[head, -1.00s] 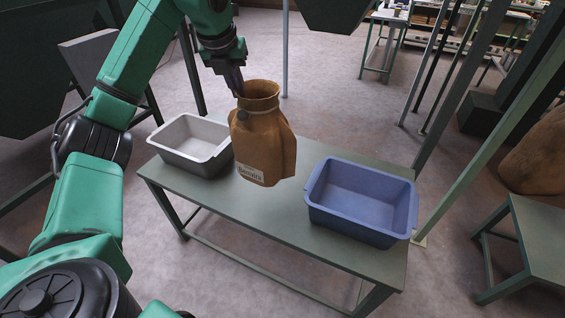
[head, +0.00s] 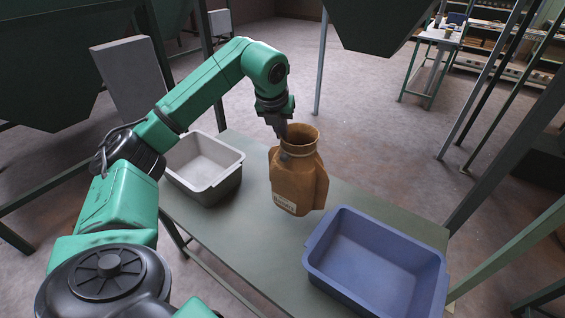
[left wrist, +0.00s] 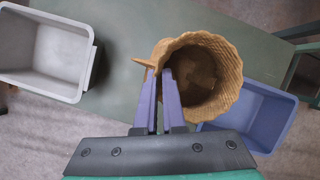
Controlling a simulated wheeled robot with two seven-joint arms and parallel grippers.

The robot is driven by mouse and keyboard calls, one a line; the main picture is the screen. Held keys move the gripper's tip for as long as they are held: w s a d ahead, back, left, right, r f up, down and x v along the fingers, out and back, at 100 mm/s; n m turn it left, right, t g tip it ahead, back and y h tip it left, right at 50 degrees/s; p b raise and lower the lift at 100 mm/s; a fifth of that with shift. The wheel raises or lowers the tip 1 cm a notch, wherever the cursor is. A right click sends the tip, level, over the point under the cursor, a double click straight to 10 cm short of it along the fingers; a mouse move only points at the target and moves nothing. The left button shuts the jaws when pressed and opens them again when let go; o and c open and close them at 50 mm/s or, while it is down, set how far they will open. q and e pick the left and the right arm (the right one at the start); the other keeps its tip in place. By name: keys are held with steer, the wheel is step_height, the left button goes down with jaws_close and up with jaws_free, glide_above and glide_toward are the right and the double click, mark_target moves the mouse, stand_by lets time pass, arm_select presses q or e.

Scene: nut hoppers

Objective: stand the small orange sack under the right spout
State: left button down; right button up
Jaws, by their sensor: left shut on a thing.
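The small orange sack (head: 297,180) is upright with an open top and a pale label low on its front. It is over the table between the two bins; I cannot tell if its base touches the table. My left gripper (head: 283,138) is shut on the sack's rim at its left side. The left wrist view shows the fingers (left wrist: 166,95) pinching the edge of the sack (left wrist: 203,75), looking down into its mouth. Part of a dark hopper (head: 372,22) shows at the top, its spout not clearly seen. My right gripper is not in view.
A grey-white bin (head: 205,165) stands on the green table (head: 240,232) left of the sack. A blue bin (head: 378,262) stands to the right. Green and grey frame posts (head: 520,150) rise at the right. Table surface in front of the sack is clear.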

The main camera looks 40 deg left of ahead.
mark_target(297, 172)
arm_select(q)
steer(key=f, duration=0.4)
steer(key=shift+w+f, duration=0.2)
steer(key=shift+f, duration=0.15)
step_height(297, 172, down, 4)
steer(key=shift+f, duration=0.1)
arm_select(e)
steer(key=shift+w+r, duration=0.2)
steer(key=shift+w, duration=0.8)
arm_select(q)
steer(key=c, duration=1.4)
jaws_free()
steer(key=shift+s, duration=0.1)
steer(key=o, duration=0.4)
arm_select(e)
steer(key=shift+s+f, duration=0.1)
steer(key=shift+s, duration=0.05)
